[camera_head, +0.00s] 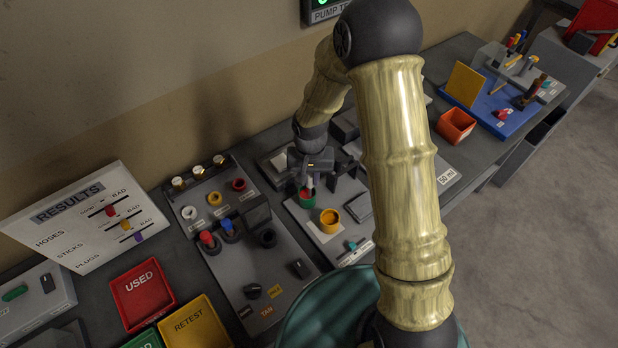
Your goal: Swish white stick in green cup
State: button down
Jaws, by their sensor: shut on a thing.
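My gripper (311,180) points down over the grey panel in the middle of the bench. It is shut on a thin pale stick (309,184), of which only a short piece shows between the fingers. The small green cup (307,204) is directly below, with some red at its top. The stick's lower end is at or just inside the cup's mouth; I cannot tell how deep. The gripper body hides part of the stick and the area behind it.
A yellow-orange cup (330,221) stands close in front of the green cup. A panel with hoses and knobs (250,262) lies left, near the red USED bin (142,293) and yellow RETEST bin (196,325). An orange bin (456,125) and blue tray (500,105) are right.

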dwell(0.4)
jog(key=shift+w+a, duration=0.25)
jog(key=shift+w, duration=0.15)
jog(key=shift+a, duration=0.2)
jog(key=shift+a, duration=0.25)
jog(key=shift+s+a, duration=0.1)
jog(key=shift+s, duration=0.1)
dwell(0.4)
jog(key=shift+s+a, duration=0.1)
jog(key=shift+s, duration=0.2)
jog(key=shift+s, duration=0.1)
